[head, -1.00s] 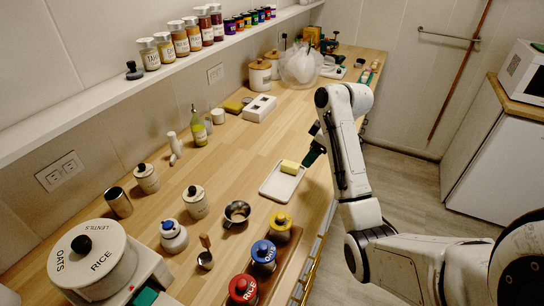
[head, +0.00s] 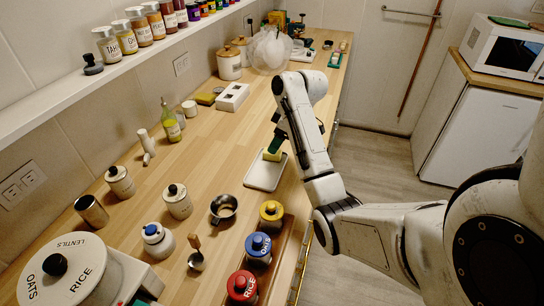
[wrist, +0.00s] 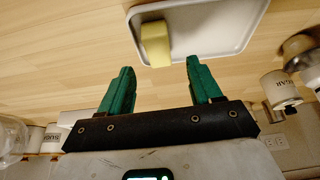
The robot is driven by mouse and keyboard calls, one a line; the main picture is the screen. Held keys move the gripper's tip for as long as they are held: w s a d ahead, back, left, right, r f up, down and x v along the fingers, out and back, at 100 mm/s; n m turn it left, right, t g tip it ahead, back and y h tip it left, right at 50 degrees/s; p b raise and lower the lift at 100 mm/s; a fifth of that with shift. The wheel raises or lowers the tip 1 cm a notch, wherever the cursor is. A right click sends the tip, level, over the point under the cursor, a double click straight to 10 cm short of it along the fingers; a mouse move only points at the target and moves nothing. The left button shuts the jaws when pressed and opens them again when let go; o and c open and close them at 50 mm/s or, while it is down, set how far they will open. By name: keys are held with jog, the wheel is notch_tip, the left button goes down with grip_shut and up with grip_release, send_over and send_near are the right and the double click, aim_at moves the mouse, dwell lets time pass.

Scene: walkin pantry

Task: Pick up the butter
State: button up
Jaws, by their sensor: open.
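The butter (head: 271,156) is a yellow block on a white tray (head: 262,178) near the counter's front edge. In the wrist view my gripper (wrist: 160,66) is open and empty. There the butter (wrist: 155,44) lies just beyond the fingertips, in line with the gap between them, not between the fingers. The tray (wrist: 210,35) is flat under it.
A green bottle (head: 170,122) and white box (head: 232,97) are behind to the left. Bare wood surrounds the tray's left side.

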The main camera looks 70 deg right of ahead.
aim_at(277, 157)
jog(key=x, duration=0.4)
jog(key=shift+s+f+p, duration=0.2)
jog(key=shift+s+p, duration=0.05)
jog(key=shift+p, duration=0.1)
jog(key=c, duration=1.1)
jog(key=shift+r, duration=0.1)
jog(key=shift+c, duration=0.2)
